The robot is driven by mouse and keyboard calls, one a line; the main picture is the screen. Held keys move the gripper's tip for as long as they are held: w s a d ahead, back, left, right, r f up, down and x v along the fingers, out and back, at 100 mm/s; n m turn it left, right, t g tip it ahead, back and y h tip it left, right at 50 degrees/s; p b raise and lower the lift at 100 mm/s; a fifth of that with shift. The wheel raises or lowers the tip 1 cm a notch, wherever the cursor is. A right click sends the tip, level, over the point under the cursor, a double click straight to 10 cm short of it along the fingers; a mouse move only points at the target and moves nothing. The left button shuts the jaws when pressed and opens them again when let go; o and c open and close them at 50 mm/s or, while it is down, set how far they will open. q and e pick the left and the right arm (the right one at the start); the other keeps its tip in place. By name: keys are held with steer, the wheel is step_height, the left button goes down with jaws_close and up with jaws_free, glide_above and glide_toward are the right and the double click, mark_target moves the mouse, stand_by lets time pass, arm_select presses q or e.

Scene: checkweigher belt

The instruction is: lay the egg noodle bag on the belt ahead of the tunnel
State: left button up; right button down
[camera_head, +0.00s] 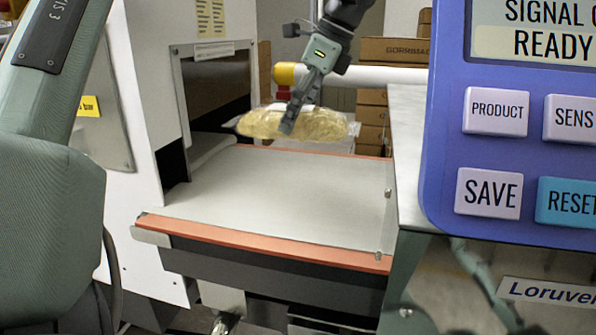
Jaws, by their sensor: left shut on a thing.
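The egg noodle bag (318,125), a clear bag with yellow contents, hangs level above the far part of the belt. My left gripper (290,122) is shut on the bag from above, with a finger down across its near side. The belt (275,190) is a pale surface with orange strips along its near and far edges, and its top is bare. The tunnel (212,95) is a dark opening in the white cabinet at the belt's left end. The bag's left end is close in front of the opening in the picture. My right gripper is not in view.
A blue control panel (450,120) with buttons fills the right side, in front of a pale table top (408,150). Brown boxes (372,110) stand behind the belt. A white bar with a yellow end (285,74) crosses behind the gripper.

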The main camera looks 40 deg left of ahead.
arm_select(q)
step_height(320, 180, down, 5)
steer(key=shift+f, duration=0.4)
step_height(320, 180, down, 4)
steer(key=shift+r+p, duration=0.15)
steer(key=shift+p, duration=0.3)
steer(key=o, duration=1.8)
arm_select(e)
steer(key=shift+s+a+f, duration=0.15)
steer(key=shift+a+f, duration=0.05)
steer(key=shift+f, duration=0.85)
